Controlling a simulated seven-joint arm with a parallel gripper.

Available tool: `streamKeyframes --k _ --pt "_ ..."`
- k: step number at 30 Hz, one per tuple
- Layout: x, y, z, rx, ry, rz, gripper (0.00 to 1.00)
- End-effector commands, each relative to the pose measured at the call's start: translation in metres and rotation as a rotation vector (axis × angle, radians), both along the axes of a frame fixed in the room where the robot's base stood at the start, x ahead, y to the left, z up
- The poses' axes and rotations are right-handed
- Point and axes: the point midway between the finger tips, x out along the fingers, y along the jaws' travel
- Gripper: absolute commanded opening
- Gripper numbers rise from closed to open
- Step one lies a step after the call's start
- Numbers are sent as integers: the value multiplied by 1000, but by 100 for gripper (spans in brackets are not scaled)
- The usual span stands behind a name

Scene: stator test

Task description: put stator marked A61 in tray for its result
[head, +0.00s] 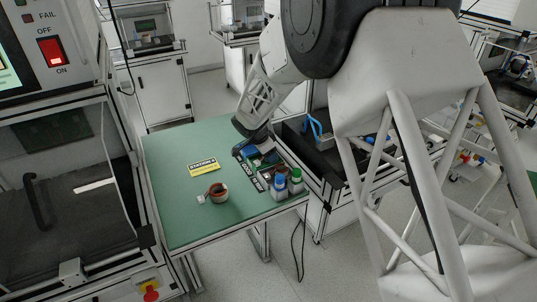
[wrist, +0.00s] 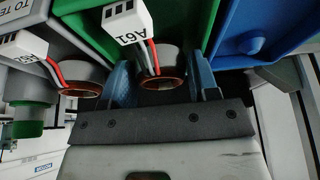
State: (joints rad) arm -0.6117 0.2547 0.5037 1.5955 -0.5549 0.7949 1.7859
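A stator marked A61 (wrist: 165,80), a copper-wound ring with red and grey leads and a white tag (wrist: 127,22), is in the wrist view. It lies between the two blue-grey fingers of my gripper (wrist: 162,88), which appear to touch its sides. A green tray (wrist: 90,22) and a blue tray (wrist: 268,25) show behind it. A grey tray (wrist: 62,38) with partly cut-off "TO TE" lettering is at the left. In the head view my gripper (head: 244,131) is at the trays' far end; its fingers and the held stator are hard to make out.
Another stator (wrist: 88,76) with its own tag, not clearly readable, is to the left in the wrist view. A stator (head: 217,192) lies on the green table (head: 170,160) near a yellow station label (head: 203,167).

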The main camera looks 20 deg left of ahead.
Motion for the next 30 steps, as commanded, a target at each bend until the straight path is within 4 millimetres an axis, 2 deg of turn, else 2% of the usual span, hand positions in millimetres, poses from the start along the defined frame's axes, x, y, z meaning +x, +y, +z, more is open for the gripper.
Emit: streamKeyframes --k 8,11,12,24,30 --pt "-2 3 8 1 -1 1 73" --pt "-4 5 17 1 -3 1 74" --pt "-6 6 22 2 -3 2 80" --pt "-19 19 64 1 -1 1 80" --pt "-21 21 72 0 0 1 80"
